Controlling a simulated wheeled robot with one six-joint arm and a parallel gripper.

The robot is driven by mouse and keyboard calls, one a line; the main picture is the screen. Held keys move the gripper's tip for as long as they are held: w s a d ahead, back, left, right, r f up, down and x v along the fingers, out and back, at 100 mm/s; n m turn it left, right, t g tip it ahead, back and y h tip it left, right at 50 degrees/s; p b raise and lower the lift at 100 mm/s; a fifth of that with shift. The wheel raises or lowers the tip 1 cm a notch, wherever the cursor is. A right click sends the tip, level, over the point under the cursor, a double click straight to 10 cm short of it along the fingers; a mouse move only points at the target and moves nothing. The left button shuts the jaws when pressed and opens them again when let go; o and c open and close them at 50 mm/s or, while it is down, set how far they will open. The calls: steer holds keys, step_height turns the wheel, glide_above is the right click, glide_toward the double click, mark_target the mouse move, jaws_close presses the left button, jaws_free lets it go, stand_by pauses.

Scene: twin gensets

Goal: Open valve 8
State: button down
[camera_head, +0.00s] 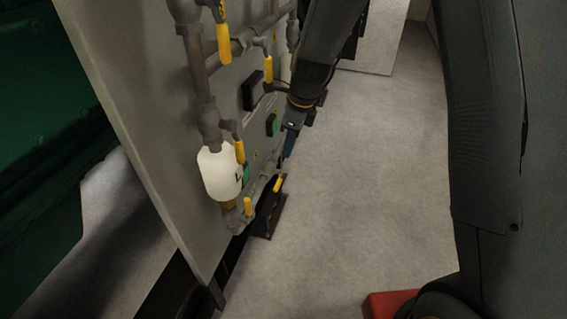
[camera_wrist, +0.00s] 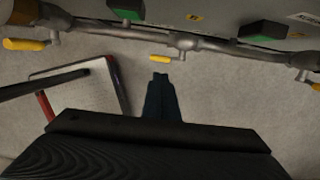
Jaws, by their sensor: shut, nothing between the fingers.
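Several valves with yellow lever handles sit on grey pipes along a panel. In the wrist view one yellow handle (camera_wrist: 160,58) lies just ahead of my gripper's tips, a small gap apart. Another handle (camera_wrist: 22,44) is at the far left and a third (camera_wrist: 316,86) at the right edge. I cannot read which is valve 8. My gripper (camera_wrist: 160,78) is shut and empty, pointing at the middle handle. In the head view my gripper (camera_head: 287,150) hangs beside the panel, above a low yellow handle (camera_head: 278,183); its tips are small and dark there.
The grey panel (camera_head: 140,110) carries a white canister (camera_head: 218,172) and green boxes (camera_wrist: 263,30). A framed tray-like object (camera_wrist: 90,95) lies on the floor at left in the wrist view. Open concrete floor (camera_head: 345,190) lies right of the panel.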

mark_target(278, 184)
steer(key=f, duration=0.4)
steer(key=a+f, duration=0.1)
steer(key=f, duration=0.3)
steer(key=a+f, duration=0.1)
steer(key=f, duration=0.4)
steer(key=shift+w+a, duration=0.2)
steer(key=shift+w, duration=0.2)
steer(key=shift+a+f+p, duration=0.1)
steer(key=shift+f+p, duration=0.3)
steer(key=shift+f, duration=0.15)
